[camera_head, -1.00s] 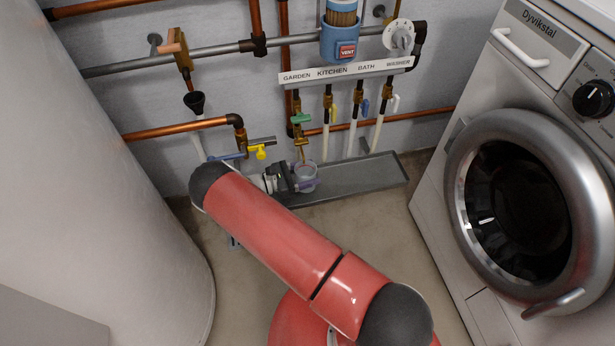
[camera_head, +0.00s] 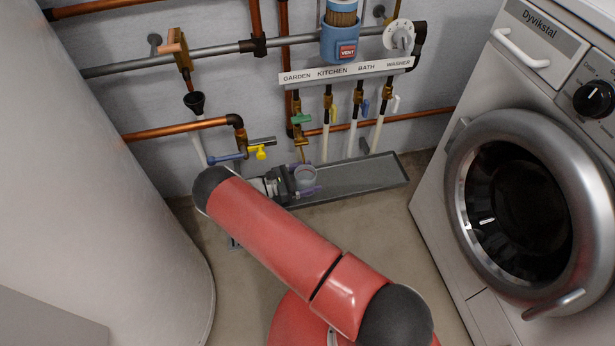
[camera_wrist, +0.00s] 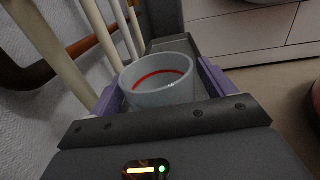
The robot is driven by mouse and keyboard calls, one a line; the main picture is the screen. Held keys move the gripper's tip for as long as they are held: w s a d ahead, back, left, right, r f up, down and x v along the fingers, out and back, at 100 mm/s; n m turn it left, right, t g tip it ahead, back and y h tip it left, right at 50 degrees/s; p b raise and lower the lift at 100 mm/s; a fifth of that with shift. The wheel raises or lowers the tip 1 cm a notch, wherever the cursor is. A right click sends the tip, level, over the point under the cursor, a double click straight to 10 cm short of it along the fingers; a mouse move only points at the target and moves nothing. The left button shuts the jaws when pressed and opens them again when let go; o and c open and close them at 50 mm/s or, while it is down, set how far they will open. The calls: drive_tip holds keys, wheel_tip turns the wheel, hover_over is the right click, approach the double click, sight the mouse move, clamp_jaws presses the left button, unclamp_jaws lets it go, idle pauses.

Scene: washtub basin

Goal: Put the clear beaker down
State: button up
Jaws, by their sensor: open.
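The clear beaker (camera_head: 306,177) stands upright on the grey tray (camera_head: 362,178) along the wall. In the wrist view the beaker (camera_wrist: 158,82) shows a red line around its inside. My gripper (camera_head: 303,181) is open, with one purple finger on each side of the beaker. In the wrist view my gripper (camera_wrist: 160,95) has its left finger close by the beaker wall and its right finger slightly off it. The beaker's base is hidden behind the gripper body, so its contact with the tray cannot be seen.
White pipes (camera_head: 351,138) with coloured valves come down behind the tray. The washing machine (camera_head: 440,190) stands right, a large grey tank (camera_head: 90,170) left. The tray's right part is clear.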

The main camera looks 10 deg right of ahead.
drive_tip(key=a, duration=0.4)
drive_tip(key=a+b, duration=0.1)
drive_tip(key=a, duration=0.3)
drive_tip(key=s+a+b, duration=0.1)
drive_tip(key=a, duration=0.3)
drive_tip(key=shift+r, duration=0.1)
